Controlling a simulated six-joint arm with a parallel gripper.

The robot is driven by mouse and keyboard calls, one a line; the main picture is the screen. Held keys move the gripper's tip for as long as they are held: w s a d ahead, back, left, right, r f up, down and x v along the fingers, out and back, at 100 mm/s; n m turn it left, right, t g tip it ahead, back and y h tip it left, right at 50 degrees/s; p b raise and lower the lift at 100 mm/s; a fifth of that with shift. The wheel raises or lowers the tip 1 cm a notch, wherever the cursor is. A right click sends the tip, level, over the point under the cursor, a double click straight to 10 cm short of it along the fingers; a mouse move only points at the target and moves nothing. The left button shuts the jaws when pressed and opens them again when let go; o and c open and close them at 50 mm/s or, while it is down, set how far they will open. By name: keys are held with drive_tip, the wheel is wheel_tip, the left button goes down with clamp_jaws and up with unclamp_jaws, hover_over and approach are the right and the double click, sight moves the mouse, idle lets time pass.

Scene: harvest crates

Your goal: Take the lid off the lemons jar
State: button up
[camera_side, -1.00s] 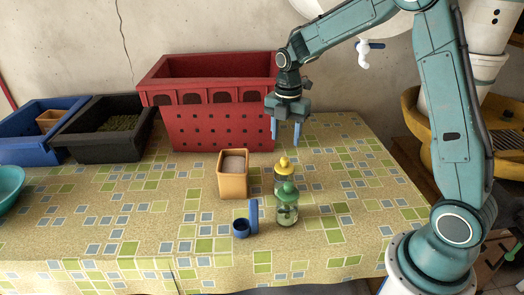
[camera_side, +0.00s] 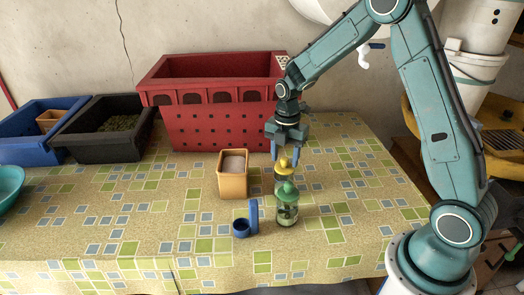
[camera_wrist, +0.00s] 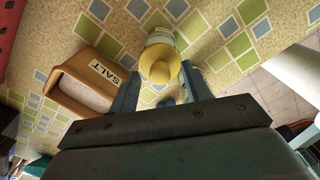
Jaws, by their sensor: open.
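A glass jar (camera_side: 280,186) with a yellow knobbed lid (camera_side: 284,165) stands on the table behind a second glass jar (camera_side: 287,214) with a green knobbed lid (camera_side: 287,191). No lemons label is readable on either. My gripper (camera_side: 287,154) is open, pointing down just above the yellow-lidded jar, its fingers at either side of the knob. In the wrist view the yellow lid (camera_wrist: 160,66) lies between my fingertips (camera_wrist: 160,73), with a gap on each side. I cannot tell whether the fingertips are level with the knob. The green-lidded jar is not clearly visible there.
An orange box (camera_side: 233,184), marked SALT in the wrist view (camera_wrist: 82,88), stands left of the jars. A red crate (camera_side: 220,128) stands behind. The table's right side is clear.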

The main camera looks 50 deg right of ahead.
drive_tip(key=shift+f, duration=0.5)
drive_tip(key=shift+c, duration=0.5)
clamp_jaws()
